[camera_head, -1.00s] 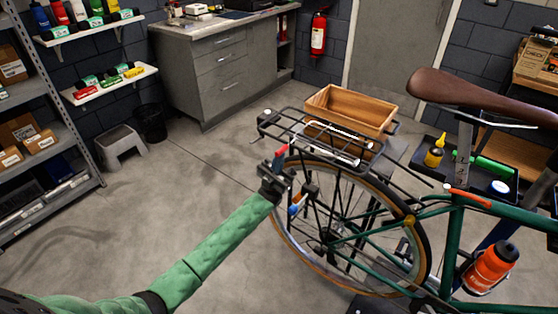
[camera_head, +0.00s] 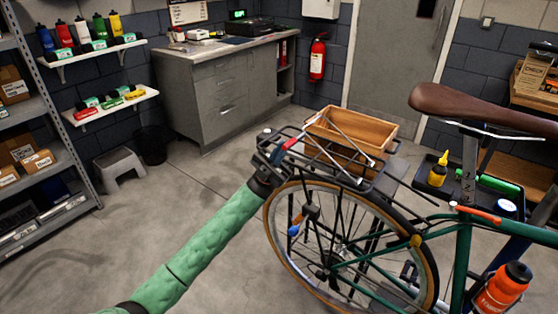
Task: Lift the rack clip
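The rack clip (camera_head: 350,139) is a pair of silver bars on the black rear rack (camera_head: 386,184) of the green bicycle. Its near-left end stands raised above the rack, and the bars slope down to the right. My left gripper (camera_head: 285,148), on the green-sleeved arm, is at the left end of the rack, close to the raised end of the clip. A red part shows at its fingers. The fingers are small and overlap the rack, so I cannot tell whether they are shut or touch the clip. My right gripper is out of view.
A wooden crate (camera_head: 378,127) is at the rack's far side, behind the clip. The brown saddle (camera_head: 470,103) juts in at the right. A grey stool (camera_head: 119,170) and dark bin (camera_head: 151,145) stand at the back left. The floor left of the wheel is clear.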

